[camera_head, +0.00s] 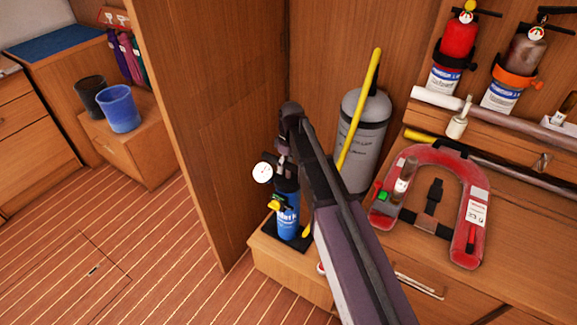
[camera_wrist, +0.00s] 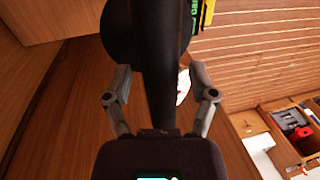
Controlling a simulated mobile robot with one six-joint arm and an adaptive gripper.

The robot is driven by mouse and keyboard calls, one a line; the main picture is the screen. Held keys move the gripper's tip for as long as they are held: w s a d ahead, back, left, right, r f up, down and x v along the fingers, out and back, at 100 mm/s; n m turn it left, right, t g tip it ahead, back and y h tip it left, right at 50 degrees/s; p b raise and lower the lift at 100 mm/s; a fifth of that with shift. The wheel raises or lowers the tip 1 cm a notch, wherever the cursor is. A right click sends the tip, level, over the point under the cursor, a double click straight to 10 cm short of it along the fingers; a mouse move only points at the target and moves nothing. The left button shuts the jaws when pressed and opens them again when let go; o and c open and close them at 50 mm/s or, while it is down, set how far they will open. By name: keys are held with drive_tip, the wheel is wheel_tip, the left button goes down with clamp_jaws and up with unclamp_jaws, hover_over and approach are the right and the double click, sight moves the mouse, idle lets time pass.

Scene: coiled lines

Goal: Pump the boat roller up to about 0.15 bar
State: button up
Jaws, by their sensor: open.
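A blue cylinder with printed lettering (camera_head: 288,212), which looks like the pump, stands upright on a dark base on a low wooden ledge. A white dial gauge (camera_head: 263,172) sits at its upper left; its reading is too small to tell. A grey cylinder with a dark band (camera_head: 364,145) stands behind to the right; I cannot tell whether it is the boat roller. My gripper is over the blue cylinder's top, partly hidden by my arm. In the wrist view my gripper (camera_wrist: 162,88) is open, with a dark bar (camera_wrist: 156,55) between its fingers.
A yellow pole or tube (camera_head: 362,100) slants across the grey cylinder. A red horseshoe-shaped float (camera_head: 470,220) lies on the right counter, below extinguishers (camera_head: 460,45). A wooden partition (camera_head: 205,110) stands left. Blue (camera_head: 120,112) and dark (camera_head: 90,97) buckets are beyond it. The striped floor is clear.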

sight(285, 162)
drive_tip(key=shift+r, duration=0.15)
wheel_tip(285, 162, up, 4)
drive_tip(key=p, duration=0.4)
wheel_tip(285, 162, up, 13)
drive_tip(key=w+d+p, duration=0.1)
drive_tip(key=w+p, duration=0.1)
drive_tip(key=p, duration=1.1)
drive_tip(key=s+d+f+m+t+b, duration=0.1)
drive_tip(key=s+d+f+m+b, duration=0.2)
drive_tip(key=s+d+m, duration=0.2)
drive_tip(key=s+d+f+m+h+b, duration=0.1)
drive_tip(key=s+d+f+m+b, duration=0.2)
drive_tip(key=s+d+m, duration=0.3)
drive_tip(key=shift+s+d+f+t, duration=0.4)
drive_tip(key=shift+s+d, duration=1.7)
drive_tip(key=shift+s, duration=1.8)
